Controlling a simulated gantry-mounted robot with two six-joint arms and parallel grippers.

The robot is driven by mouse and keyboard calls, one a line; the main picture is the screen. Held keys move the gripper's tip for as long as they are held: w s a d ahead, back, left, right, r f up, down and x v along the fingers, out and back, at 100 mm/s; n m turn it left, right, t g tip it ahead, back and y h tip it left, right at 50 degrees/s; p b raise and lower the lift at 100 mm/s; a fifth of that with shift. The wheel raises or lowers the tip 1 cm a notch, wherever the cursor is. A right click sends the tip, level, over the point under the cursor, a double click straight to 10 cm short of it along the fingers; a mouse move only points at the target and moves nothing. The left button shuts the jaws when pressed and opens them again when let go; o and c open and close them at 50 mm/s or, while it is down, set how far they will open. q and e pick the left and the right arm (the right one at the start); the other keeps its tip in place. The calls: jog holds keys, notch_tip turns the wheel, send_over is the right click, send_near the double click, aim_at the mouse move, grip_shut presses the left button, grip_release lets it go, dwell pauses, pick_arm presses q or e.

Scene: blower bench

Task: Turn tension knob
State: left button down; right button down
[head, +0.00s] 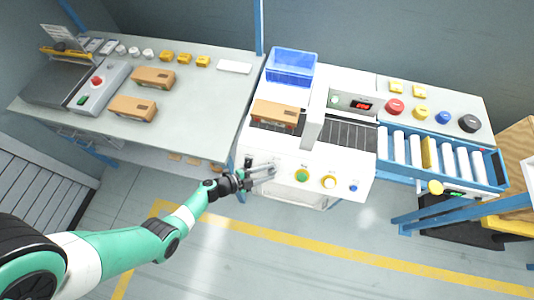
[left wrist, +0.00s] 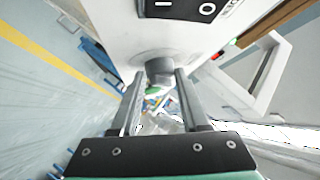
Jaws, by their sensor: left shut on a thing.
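The white machine (head: 335,160) has a front panel with a row of controls. A round grey knob (left wrist: 158,70) sticks out of this panel, below a black I/O switch (left wrist: 183,8), in the left wrist view. I take it to be the tension knob, but no label is readable. My left gripper (head: 272,170) is at the panel's left end in the head view. Its two fingers (left wrist: 160,74) are on either side of the grey knob and shut on it. In the head view the fingers mostly hide the knob. My right gripper is not in view.
Right of the gripper on the panel are a green button (head: 302,175), a yellow-ringed knob (head: 329,181) and a blue button (head: 353,188). A cardboard box (head: 274,113) sits on the machine's infeed. A roller conveyor (head: 440,155) extends right. The floor in front is clear.

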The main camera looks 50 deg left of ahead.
pick_arm(q)
jog(key=shift+c, duration=2)
grip_release()
jog(key=shift+s+r+p, duration=0.2)
jog(key=shift+s+p, duration=0.05)
jog(key=shift+p, duration=0.05)
jog(key=p+v, duration=0.4)
jog(key=v, duration=0.7)
jog(key=shift+p, duration=0.4)
jog(key=shift+f, duration=0.15)
